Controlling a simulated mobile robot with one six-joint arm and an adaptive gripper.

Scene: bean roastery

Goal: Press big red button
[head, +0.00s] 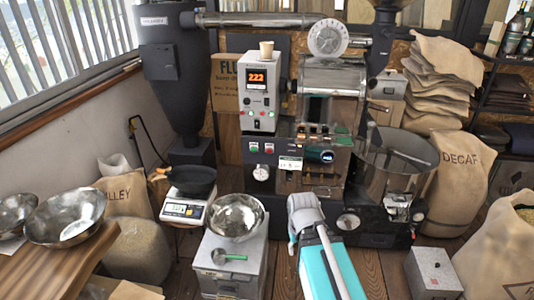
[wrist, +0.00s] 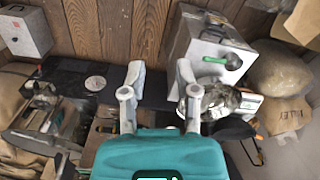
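The roaster (head: 320,120) stands at the centre of the head view. On its front panel a small red button (head: 268,147) sits beside a green one (head: 253,147). The white control box (head: 260,90) above has a lit display and small knobs or lights. I cannot tell which part is the big red button; no large one shows clearly. My gripper (head: 305,210) is in front of and below the roaster panel, apart from it. In the wrist view my gripper (wrist: 160,75) has its two fingers spread with nothing between them; no red button shows clearly there.
A metal bowl (head: 236,217) and a green scoop (head: 229,257) rest on a grey cabinet left of my arm. A small grey box (head: 433,273) stands on the floor at right. The cooling drum (head: 400,160) and sacks (head: 462,180) are at right. A wooden table (head: 60,255) is at left.

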